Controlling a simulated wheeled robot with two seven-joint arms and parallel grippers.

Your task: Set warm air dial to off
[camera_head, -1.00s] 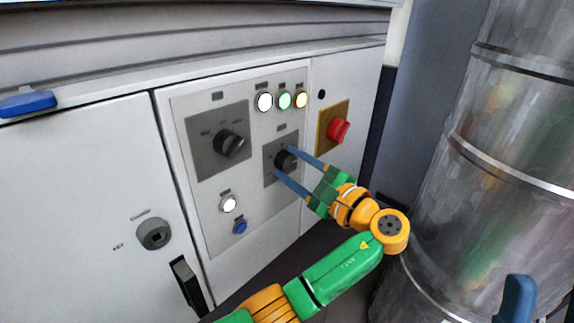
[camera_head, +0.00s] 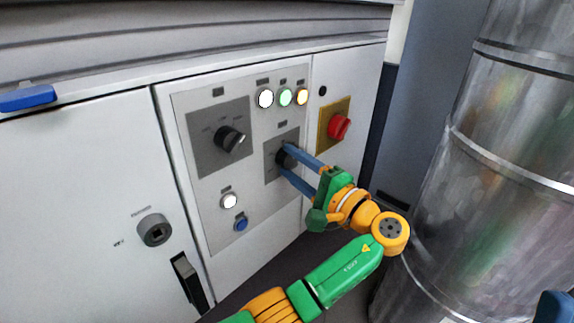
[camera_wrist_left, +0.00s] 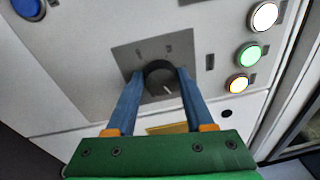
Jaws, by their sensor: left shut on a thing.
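A black rotary dial (camera_head: 281,160) on a small grey plate sits at the lower right of the control panel, mostly hidden by my fingers. In the left wrist view the dial (camera_wrist_left: 160,76) shows with a short white mark on its face. My left gripper (camera_head: 285,158) has its blue fingers shut on either side of this dial; it also shows in the left wrist view (camera_wrist_left: 159,82). A second, larger black dial (camera_head: 229,138) sits on a grey plate up and left. The labels are too small to read. A blue tip (camera_head: 555,308), seemingly my right gripper, shows at the lower right.
White, green and amber round lamps (camera_head: 285,97) sit above the dials. A red stop button (camera_head: 339,127) on a yellow plate is to the right. A white button (camera_head: 229,201) and a blue button (camera_head: 240,224) are below. A large metal cylinder (camera_head: 490,170) stands at the right.

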